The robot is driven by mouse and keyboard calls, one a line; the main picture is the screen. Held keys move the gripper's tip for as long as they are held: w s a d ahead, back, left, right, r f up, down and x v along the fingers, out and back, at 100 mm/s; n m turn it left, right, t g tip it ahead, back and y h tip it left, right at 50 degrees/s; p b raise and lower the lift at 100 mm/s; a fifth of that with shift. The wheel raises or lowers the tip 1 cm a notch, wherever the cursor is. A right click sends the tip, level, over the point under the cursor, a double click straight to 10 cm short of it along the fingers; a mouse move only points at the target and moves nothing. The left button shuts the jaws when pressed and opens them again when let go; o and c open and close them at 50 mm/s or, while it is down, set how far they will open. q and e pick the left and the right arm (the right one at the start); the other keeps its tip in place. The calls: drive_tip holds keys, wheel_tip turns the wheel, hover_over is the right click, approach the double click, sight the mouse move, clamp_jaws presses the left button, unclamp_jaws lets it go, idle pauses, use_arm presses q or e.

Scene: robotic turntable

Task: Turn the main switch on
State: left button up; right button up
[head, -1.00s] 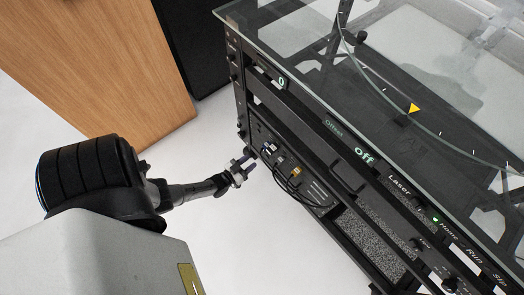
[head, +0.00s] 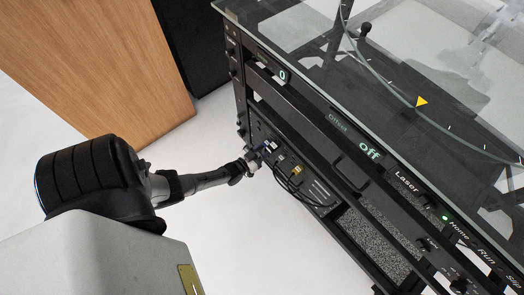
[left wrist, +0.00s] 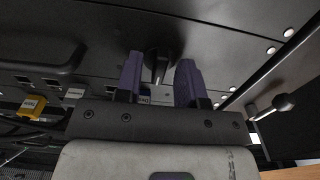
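A black knob, seemingly the main switch (left wrist: 157,64), is on the dark panel in the left wrist view. My left gripper (left wrist: 160,72) has its two purple fingers on either side of the knob. The fingers are apart, with a narrow gap showing at the knob's sides, so it looks open. In the head view my left gripper (head: 258,154) reaches the lower panel at the left end of the black turntable rack (head: 236,95); the knob is hidden there. My right gripper is not in view.
A yellow connector with cables (head: 297,170) is on the panel right of the gripper. A display reading "Off" (head: 369,150) is on the upper front rail under the glass top (head: 300,50). A wooden cabinet (head: 95,60) stands at the left. White floor is free in front.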

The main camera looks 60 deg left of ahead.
use_arm(q)
clamp_jaws()
drive_tip(key=shift+m, duration=0.3)
drive_tip(key=m, duration=0.2)
drive_tip(key=shift+m+p, duration=0.4)
drive_tip(key=m, duration=0.3)
drive_tip(key=shift+m, duration=0.3)
drive_tip(key=m, duration=0.5)
drive_tip(key=shift+a, duration=0.1)
drive_tip(key=m, duration=0.5)
drive_tip(key=shift+m, duration=0.4)
drive_tip(key=shift+r, duration=0.1)
drive_tip(key=shift+o, duration=0.4)
unclamp_jaws()
